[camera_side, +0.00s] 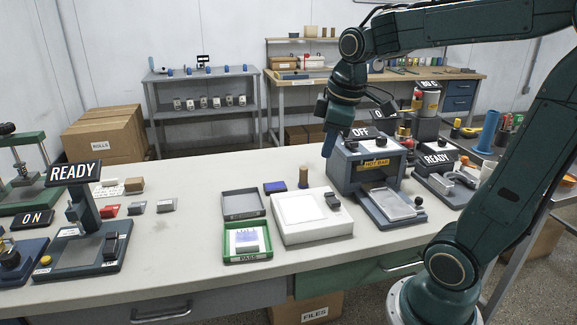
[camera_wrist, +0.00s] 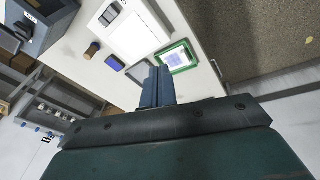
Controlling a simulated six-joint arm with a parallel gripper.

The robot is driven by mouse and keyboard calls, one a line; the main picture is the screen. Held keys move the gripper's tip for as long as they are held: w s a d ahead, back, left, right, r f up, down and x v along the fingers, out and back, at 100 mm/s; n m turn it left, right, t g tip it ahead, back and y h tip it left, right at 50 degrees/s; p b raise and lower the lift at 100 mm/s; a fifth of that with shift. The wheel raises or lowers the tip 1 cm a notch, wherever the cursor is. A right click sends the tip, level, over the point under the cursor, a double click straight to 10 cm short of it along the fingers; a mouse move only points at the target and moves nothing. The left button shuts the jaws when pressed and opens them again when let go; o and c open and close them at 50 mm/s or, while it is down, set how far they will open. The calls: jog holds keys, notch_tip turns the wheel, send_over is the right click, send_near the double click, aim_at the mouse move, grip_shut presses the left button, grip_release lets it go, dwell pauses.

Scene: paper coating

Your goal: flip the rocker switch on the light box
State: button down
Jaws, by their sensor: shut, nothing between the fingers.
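The light box (camera_side: 303,216) is a white, low box with a pale panel on top, lying on the bench near the middle of the side view. Its dark rocker switch (camera_side: 332,200) is at the right end of its top. In the wrist view the light box (camera_wrist: 130,36) is at the upper middle, with the switch (camera_wrist: 109,14) at its upper left. My gripper (camera_side: 328,146) is shut and empty. It hangs above and behind the light box, apart from it, close to the left of the hot bar machine. Its closed fingers (camera_wrist: 158,86) also show in the wrist view. Which way the rocker is tipped is too small to tell.
The hot bar machine (camera_side: 366,163) with an OFF sign stands right of the light box. A green PASS tray (camera_side: 229,255) and a grey tray (camera_side: 241,193) are on its left. A brown cylinder (camera_side: 303,177) and a blue pad (camera_side: 275,187) stand behind.

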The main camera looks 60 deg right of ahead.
jog(key=w+d+f+n+g, duration=0.15)
jog(key=w+d, duration=0.25)
jog(key=d, duration=0.4)
jog(key=n+g+y, duration=0.1)
jog(key=n, duration=0.2)
send_over(330, 195)
jog(key=shift+f, duration=2.6)
jog(key=shift+f, duration=0.1)
notch_tip(330, 195, down, 14)
jog(key=shift+r, duration=0.1)
jog(key=shift+g, duration=0.25)
